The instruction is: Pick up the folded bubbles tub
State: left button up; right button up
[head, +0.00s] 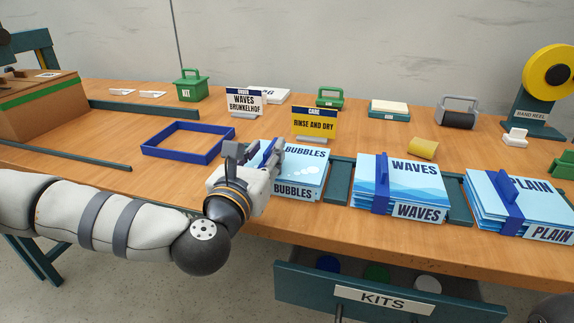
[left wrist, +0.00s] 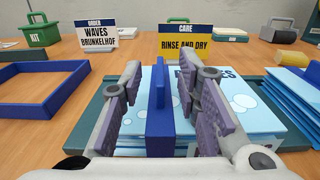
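The folded bubbles tub (head: 309,176) is a flat light-blue stack labelled BUBBLES, lying on the wooden table in a dark teal holder. A dark blue upright band or tab (left wrist: 160,112) stands at its left part in the left wrist view. My left gripper (head: 262,158) is over the left side of the stack. In the left wrist view its purple-padded fingers (left wrist: 163,100) are spread on either side of the blue tab, with gaps visible, so it is open. The gripper hides part of the stack. My right gripper is not in view.
The WAVES stack (head: 400,178) and PLAIN stack (head: 535,195) lie to the right. A blue frame (head: 188,153) is at left. The order sign (head: 244,103) and yellow care sign (head: 315,124) stand behind. An open KITS drawer (head: 385,300) juts out below the table's front edge.

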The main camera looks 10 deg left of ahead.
aim_at(273, 141)
pick_arm(q)
jog(key=w, duration=0.5)
jog(key=shift+d+f, duration=0.1)
jog(key=shift+f, duration=0.05)
grip_shut()
